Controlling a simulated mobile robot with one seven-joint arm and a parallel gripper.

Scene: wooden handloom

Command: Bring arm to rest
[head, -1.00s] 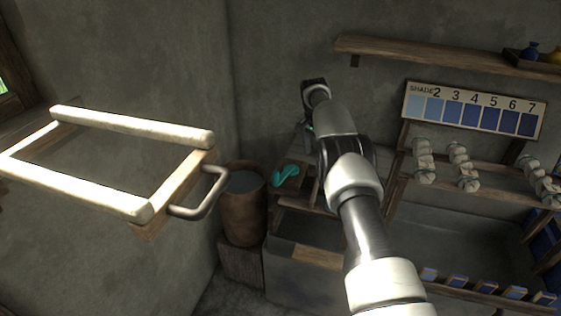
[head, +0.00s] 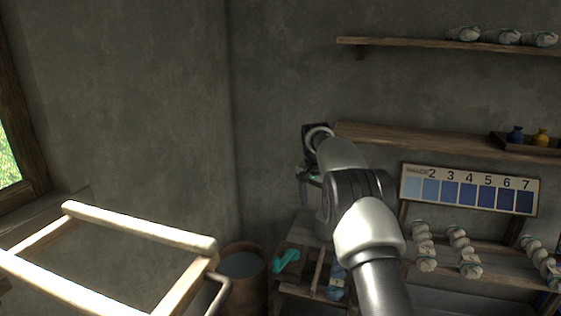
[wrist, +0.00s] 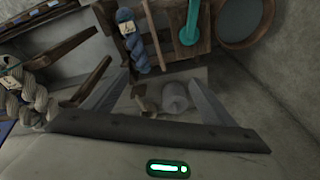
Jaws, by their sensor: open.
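My gripper's two fingers stand apart with nothing held between them in the wrist view (wrist: 160,80). In the head view my gripper (head: 310,160) is at the far end of my raised arm, left of the middle shelf's end; its fingers are mostly hidden there. It points down over a work stand. A blue skein with a tag (wrist: 130,42) and a teal tool (wrist: 189,24) lie ahead of it in the wrist view. The teal tool also shows in the head view (head: 286,260). Pale round objects (wrist: 173,97) show below, between the fingers.
A wooden frame with a metal handle (head: 140,227) is at the left front. A bucket (head: 245,285) stands in the corner. A wall shelf (head: 420,139) and shade chart (head: 470,191) are to the right. Pale skeins (head: 424,246) hang below. The upper left wall is clear.

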